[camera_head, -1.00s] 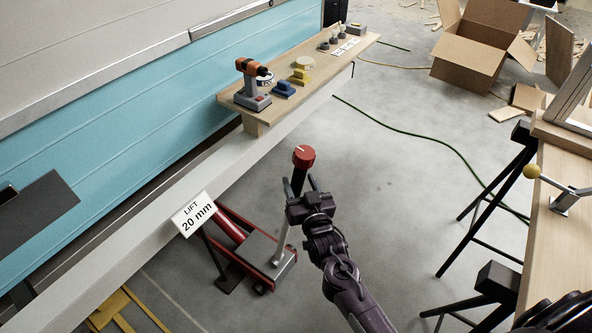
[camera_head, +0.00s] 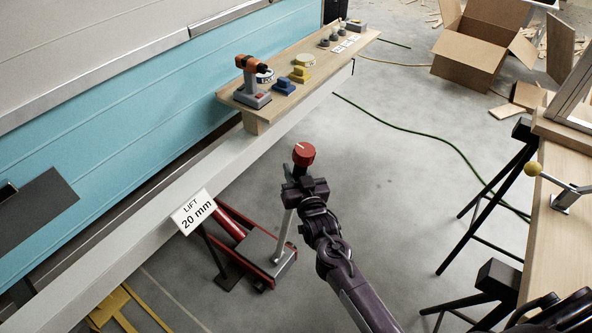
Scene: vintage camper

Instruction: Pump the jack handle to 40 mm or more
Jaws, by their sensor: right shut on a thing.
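The red jack (camera_head: 258,246) stands on the floor beside the camper's lower beam. Its grey handle (camera_head: 284,232) rises steeply and is topped by a red knob (camera_head: 304,154). My right gripper (camera_head: 298,172) is shut on the jack handle just below the knob, hiding part of the shaft. A white sign (camera_head: 194,213) by the jack reads "LIFT 20 mm". My left gripper is not in view.
A wooden shelf (camera_head: 232,101) with an orange drill (camera_head: 252,80) and small items lies along the blue camper wall. A workbench (camera_head: 550,225) on black trestles stands at the right. A cardboard box (camera_head: 470,62) lies behind. The floor between is mostly clear, with a green cable.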

